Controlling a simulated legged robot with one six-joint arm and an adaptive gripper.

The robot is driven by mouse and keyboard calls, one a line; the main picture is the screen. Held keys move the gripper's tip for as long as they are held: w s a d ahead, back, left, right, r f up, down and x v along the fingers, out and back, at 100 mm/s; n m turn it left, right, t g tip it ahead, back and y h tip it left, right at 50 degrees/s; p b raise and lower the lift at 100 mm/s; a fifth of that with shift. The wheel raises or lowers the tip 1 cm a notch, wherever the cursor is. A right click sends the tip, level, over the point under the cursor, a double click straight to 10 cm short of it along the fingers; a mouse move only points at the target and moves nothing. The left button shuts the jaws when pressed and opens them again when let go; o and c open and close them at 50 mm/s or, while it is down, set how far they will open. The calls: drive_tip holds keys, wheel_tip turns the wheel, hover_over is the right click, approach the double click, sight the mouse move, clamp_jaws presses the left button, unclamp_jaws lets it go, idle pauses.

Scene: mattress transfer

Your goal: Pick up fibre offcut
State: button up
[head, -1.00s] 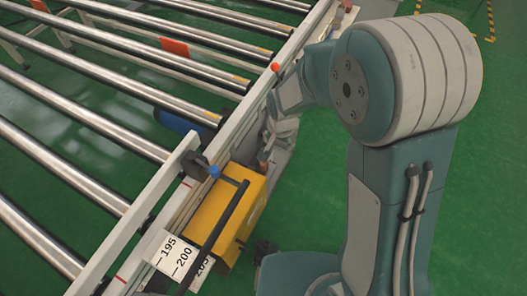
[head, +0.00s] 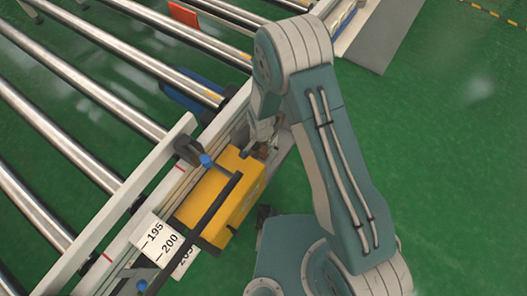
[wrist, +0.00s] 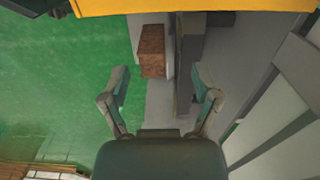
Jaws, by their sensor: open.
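The fibre offcut looks to be a brown, speckled block (wrist: 151,50) in the upper middle of the wrist view. It rests on a grey ledge, beside a darker grey bar and close to the ledge's edge over the green floor. My gripper (wrist: 160,82) is open and empty. Its two fingers stand wide apart, and the block appears beyond the fingertips, between their lines and slightly left of centre. In the head view my gripper (head: 262,140) points down just behind the yellow box, and a small brown patch there is too small to make out clearly.
A yellow box (head: 212,198) with a black bar stands beside the gripper; its edge also crosses the top of the wrist view (wrist: 200,6). A roller conveyor (head: 90,105) fills the left. A white number scale (head: 160,243) lies in front. Green floor (head: 450,190) is clear at right.

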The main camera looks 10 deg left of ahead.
sight(264, 149)
drive_tip(key=f, duration=0.2)
drive_tip(key=d+f, duration=0.1)
drive_tip(key=f, duration=0.1)
drive_tip(key=shift+w+f, duration=0.1)
drive_tip(key=shift+a+f, duration=0.1)
drive_tip(key=shift+f, duration=0.5)
drive_tip(key=c, duration=0.9)
